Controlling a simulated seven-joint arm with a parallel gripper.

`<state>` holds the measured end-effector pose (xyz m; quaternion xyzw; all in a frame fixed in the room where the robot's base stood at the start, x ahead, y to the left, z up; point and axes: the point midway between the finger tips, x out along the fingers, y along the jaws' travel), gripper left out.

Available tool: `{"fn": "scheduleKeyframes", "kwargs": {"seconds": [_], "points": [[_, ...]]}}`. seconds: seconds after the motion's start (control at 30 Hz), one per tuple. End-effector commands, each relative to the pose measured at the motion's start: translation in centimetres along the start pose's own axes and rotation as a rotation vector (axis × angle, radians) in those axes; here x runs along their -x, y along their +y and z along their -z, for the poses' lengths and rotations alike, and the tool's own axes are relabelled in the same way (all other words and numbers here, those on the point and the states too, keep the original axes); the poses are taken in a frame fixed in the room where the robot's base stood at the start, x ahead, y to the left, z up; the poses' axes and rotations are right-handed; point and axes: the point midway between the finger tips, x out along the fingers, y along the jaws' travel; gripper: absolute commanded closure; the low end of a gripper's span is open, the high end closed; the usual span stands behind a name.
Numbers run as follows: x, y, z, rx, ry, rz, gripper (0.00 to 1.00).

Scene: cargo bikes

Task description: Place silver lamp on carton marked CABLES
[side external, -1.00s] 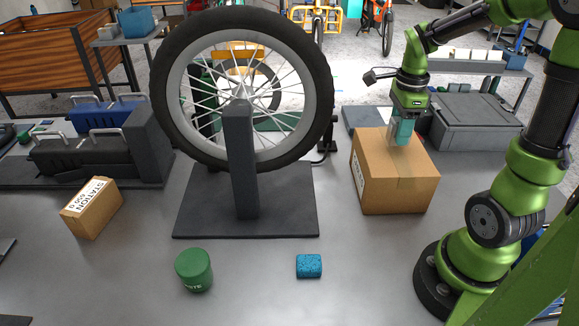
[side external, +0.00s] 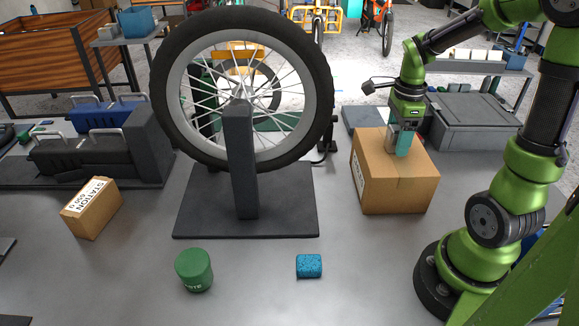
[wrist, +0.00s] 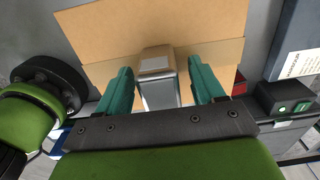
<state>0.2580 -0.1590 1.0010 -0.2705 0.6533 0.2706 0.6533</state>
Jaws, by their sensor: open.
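The silver lamp (wrist: 158,88) is a small grey block-like body between my two teal fingers in the wrist view. It appears to rest on the brown cardboard carton (wrist: 105,38), and gaps show on both sides of it. The lamp is mostly hidden there.
A bike wheel (side external: 320,105) on a dark stand is left of the carton. A grey case (side external: 475,122) lies behind right. A green tin (side external: 194,270), a blue sponge-like block (side external: 309,265) and a STATION carton (side external: 92,208) sit on the bench.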

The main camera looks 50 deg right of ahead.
Motion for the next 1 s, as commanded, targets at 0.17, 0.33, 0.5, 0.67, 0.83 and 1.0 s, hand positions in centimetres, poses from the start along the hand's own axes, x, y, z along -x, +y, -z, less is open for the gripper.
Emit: {"fn": "scheduleKeyframes", "kwargs": {"seconds": [0.17, 0.33, 0.5, 0.67, 0.83, 1.0], "points": [[1.6, -0.1, 0.0, 0.001, -0.001, 0.006, 0.32], [5.2, -0.1, 0.0, 0.000, -0.002, 0.008, 0.32], [8.8, -0.1, 0.0, 0.000, -0.001, 0.007, 0.32], [11.2, -0.1, 0.0, 0.000, -0.001, 0.003, 0.32], [12.3, 0.4, -0.5, 0.055, -0.009, 0.016, 0.32], [12.6, 3.8, -4.3, 0.526, -0.074, 0.148, 0.32]]}}
